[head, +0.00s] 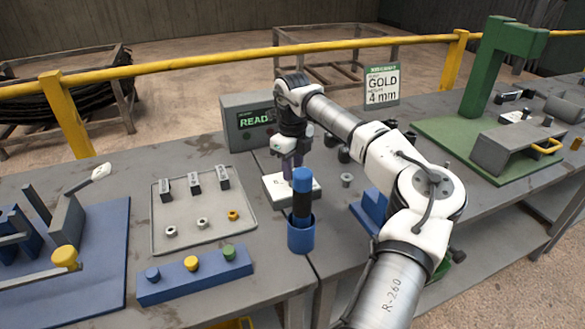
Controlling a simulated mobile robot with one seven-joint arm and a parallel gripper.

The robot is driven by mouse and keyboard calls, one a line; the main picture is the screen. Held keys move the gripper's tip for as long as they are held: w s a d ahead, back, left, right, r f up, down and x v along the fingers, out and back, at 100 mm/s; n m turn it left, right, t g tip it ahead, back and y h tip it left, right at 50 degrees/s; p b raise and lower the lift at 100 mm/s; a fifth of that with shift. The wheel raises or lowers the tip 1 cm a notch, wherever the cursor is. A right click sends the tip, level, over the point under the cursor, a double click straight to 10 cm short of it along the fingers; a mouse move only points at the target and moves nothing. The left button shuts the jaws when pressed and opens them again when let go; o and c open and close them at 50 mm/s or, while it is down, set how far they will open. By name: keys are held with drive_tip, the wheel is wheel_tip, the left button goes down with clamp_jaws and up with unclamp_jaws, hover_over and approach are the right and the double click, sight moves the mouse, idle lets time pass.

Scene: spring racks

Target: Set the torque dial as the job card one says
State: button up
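The card (382,85) stands upright at the back of the bench. It has a green header and reads "GOLD" and "4 mm"; its smaller lines are too small to read. My gripper (290,176) points down over a low white block (309,190) with a small dark mark on its top, near the bench middle. This block may be the base of the torque dial; my gripper and a blue-and-black handle cover much of it, so no knob or setting can be read. Whether the fingers touch or hold anything is not clear.
A blue cup (301,237) holding the blue-topped black handle (302,190) stands just in front of the block. A grey box with a green "READ…" display (254,118) stands behind. A tray (205,243) with small parts and a blue button bar (195,276) lie left.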

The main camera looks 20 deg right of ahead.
drive_tip(key=shift+m, duration=0.4)
drive_tip(key=o, duration=1)
drive_tip(key=shift+r, duration=0.15)
wheel_tip(320, 180, up, 14)
drive_tip(key=shift+f+b, duration=0.2)
drive_tip(key=shift+b, duration=0.65)
drive_tip(key=shift+s+d, duration=0.1)
